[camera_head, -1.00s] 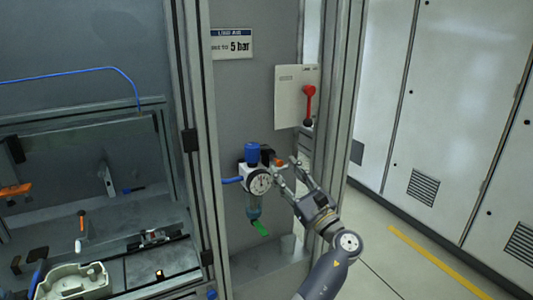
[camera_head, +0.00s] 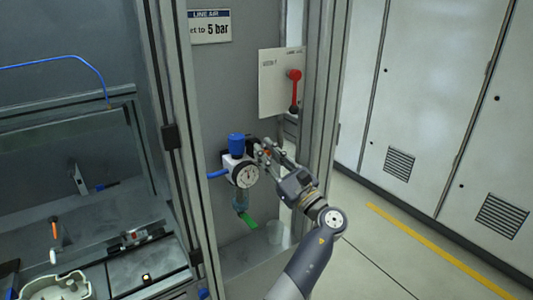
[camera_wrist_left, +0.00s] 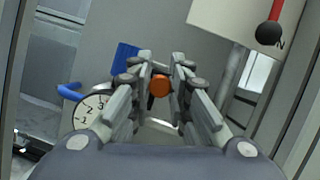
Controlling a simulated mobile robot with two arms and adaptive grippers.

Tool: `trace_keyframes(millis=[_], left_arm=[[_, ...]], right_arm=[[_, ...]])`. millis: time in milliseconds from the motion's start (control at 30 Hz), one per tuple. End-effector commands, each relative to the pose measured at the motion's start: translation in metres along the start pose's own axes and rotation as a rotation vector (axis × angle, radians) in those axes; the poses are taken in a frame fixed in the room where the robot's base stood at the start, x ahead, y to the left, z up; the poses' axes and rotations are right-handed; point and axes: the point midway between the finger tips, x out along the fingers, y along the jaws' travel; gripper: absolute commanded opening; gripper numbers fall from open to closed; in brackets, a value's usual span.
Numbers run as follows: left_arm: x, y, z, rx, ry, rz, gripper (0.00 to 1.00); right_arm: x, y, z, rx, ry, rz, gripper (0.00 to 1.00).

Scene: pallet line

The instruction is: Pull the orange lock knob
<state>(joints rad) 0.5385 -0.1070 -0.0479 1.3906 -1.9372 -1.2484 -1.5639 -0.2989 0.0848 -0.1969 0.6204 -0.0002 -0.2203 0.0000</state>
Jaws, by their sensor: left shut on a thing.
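The orange lock knob (camera_wrist_left: 159,86) sits between the fingertips of my left gripper (camera_wrist_left: 160,72) in the left wrist view. In the head view, my left gripper (camera_head: 262,150) reaches the air unit from the right and mostly hides the knob. The fingers are shut on the knob. The air unit has a blue cap (camera_head: 237,144), a round white gauge (camera_head: 245,174) and a clear bowl with a green tip (camera_head: 247,220). The gauge (camera_wrist_left: 90,110) and the blue cap (camera_wrist_left: 125,59) also show in the left wrist view. My right gripper is in neither view.
A white plate with a red lever (camera_head: 295,90) hangs above right of the air unit. A "5 bar" sign (camera_head: 209,27) is above. Frame posts (camera_head: 180,140) stand on both sides. A workbench is at left; grey cabinets (camera_head: 430,100) are at right beyond open floor.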

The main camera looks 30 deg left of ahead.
Motion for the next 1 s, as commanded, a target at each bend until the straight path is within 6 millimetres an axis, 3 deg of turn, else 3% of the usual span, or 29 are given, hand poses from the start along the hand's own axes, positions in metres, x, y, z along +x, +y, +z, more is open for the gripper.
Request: trace_keyframes(millis=[167,367,600,633,700,1000], left_arm=[[-0.002,0.0,0.001,-0.002,0.001,-0.001,0.0],[-0.023,0.0,0.009,-0.003,0.002,-0.001,0.0],[-0.024,0.0,0.009,-0.002,0.002,0.0,0.0],[-0.024,0.0,0.009,-0.002,0.002,0.0,0.21],[-0.024,0.0,0.009,-0.002,0.002,0.0,0.37],[-0.024,0.0,0.01,-0.002,0.001,0.0,0.38]], right_arm=[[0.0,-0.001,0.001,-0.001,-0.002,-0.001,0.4],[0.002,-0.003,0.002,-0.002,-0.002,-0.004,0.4],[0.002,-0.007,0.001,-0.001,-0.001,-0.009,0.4],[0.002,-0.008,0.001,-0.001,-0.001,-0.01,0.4],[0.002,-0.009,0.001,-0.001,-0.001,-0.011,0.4],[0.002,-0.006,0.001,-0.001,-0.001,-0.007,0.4]])
